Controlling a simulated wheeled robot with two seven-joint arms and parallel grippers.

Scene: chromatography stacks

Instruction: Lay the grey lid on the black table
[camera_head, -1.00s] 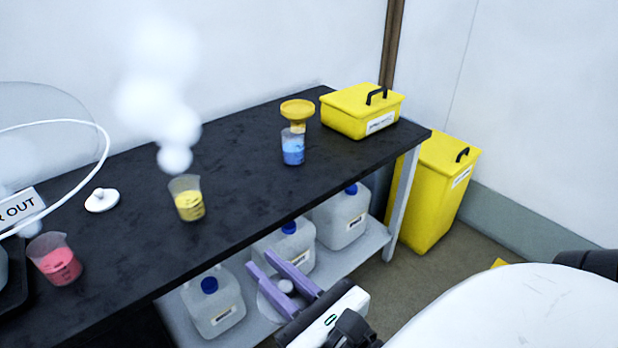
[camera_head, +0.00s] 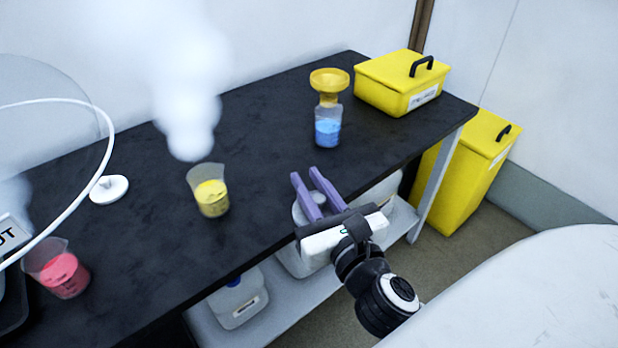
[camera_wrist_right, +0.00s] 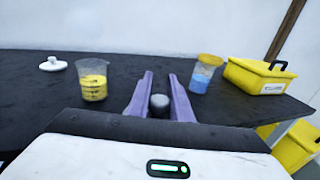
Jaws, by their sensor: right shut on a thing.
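My right gripper (camera_head: 308,182) is at the front edge of the black table (camera_head: 262,125), its purple fingers pointing toward the table. It is shut on the grey lid (camera_head: 299,214), which is mostly hidden by the fingers in the head view. How high the lid is above the table I cannot tell. My left gripper is not in view.
A white lid (camera_head: 109,188), a red beaker (camera_head: 64,274) and a steaming yellow beaker (camera_head: 211,197) stand to the left. A blue flask with a yellow funnel (camera_head: 328,128) and a yellow box (camera_head: 400,85) stand to the right. Bare tabletop lies between the yellow beaker and blue flask.

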